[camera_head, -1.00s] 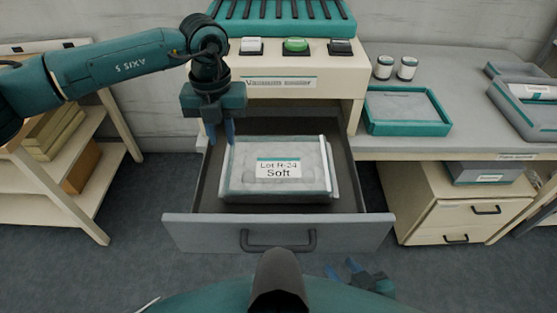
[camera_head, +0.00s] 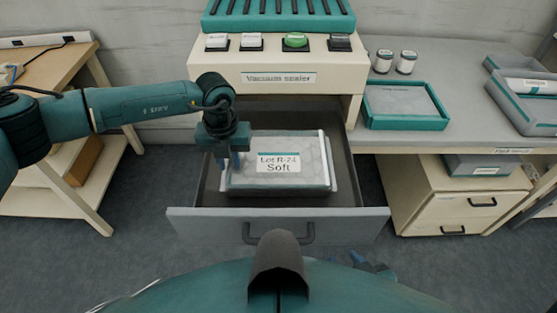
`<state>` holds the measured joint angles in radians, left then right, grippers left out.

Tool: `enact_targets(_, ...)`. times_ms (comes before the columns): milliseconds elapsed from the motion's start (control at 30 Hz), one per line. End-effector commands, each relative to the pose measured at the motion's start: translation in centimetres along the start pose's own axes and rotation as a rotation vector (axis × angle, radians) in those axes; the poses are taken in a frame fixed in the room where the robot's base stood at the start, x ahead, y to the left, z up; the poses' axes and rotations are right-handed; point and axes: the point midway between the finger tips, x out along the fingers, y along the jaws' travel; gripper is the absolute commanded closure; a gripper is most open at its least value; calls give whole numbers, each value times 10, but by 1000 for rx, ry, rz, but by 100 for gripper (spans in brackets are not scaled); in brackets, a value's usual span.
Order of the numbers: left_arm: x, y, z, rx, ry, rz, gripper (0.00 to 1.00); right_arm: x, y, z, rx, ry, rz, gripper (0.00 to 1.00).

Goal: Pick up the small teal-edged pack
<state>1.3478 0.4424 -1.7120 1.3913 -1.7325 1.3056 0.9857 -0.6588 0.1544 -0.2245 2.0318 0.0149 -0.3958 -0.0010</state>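A clear-wrapped pale pack (camera_head: 300,178) labelled "Lot R-24 Soft" lies flat in the open grey drawer (camera_head: 277,221) under the vacuum sealer. It seems to lie on another layer; a thin teal strip shows by its label. My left gripper (camera_head: 230,162) points down at the pack's far left corner. My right gripper (camera_head: 358,258) is low in front of the drawer, mostly hidden by my body.
The vacuum sealer (camera_head: 277,78) overhangs the drawer's back. A shelf unit (camera_head: 60,195) stands left.

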Motion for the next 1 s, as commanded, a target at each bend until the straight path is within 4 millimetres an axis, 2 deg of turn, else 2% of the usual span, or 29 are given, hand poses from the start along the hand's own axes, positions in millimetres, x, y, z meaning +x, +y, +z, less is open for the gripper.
enact_targets(67,0,0,0,0,0,0,80,0,0,0,0,0,0,64)
enact_targets(300,-1,0,0,1,0,-1,99,0,-2,0,0,0,-5,64)
enact_targets(700,-2,0,0,0,-2,-2,100,-2,-5,4,3,-8,-9,64)
enact_targets(867,-19,-1,1,1,-4,-3,100,-1,-6,8,4,-9,-10,64)
enact_targets(1000,-48,0,1,1,-6,-3,100,2,-7,9,3,-1,-14,64)
